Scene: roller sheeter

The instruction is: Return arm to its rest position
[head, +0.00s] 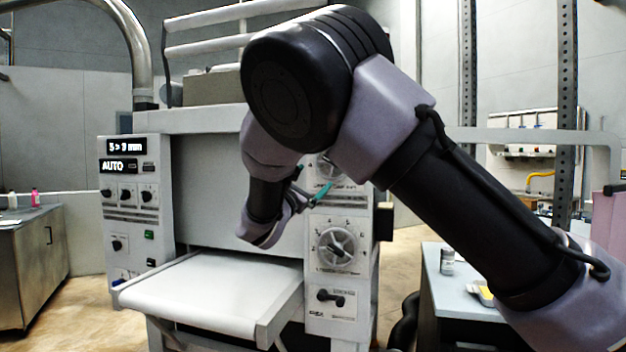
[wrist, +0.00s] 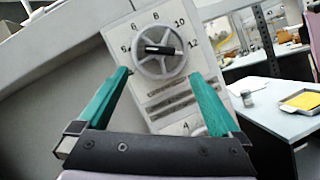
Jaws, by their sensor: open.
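My gripper (wrist: 165,92) shows in the wrist view with its two teal fingers spread apart and nothing between them. Beyond the fingertips is a round grey dial (wrist: 160,50) with a dark pointer bar on a numbered white panel. The fingertips look apart from the dial. In the head view my arm reaches across from the lower right, bends at the top and hangs down in front of the roller sheeter (head: 205,118). There my gripper (head: 325,192) is mostly hidden behind my own arm, with a teal finger showing beside the upper dial.
A lower dial (head: 337,248) and a small lever (head: 330,298) are on the sheeter's right panel. A white conveyor table (head: 215,285) sticks out in front. A table (head: 450,285) at the right holds a small jar (head: 447,262). A metal cabinet (head: 28,265) stands at the left.

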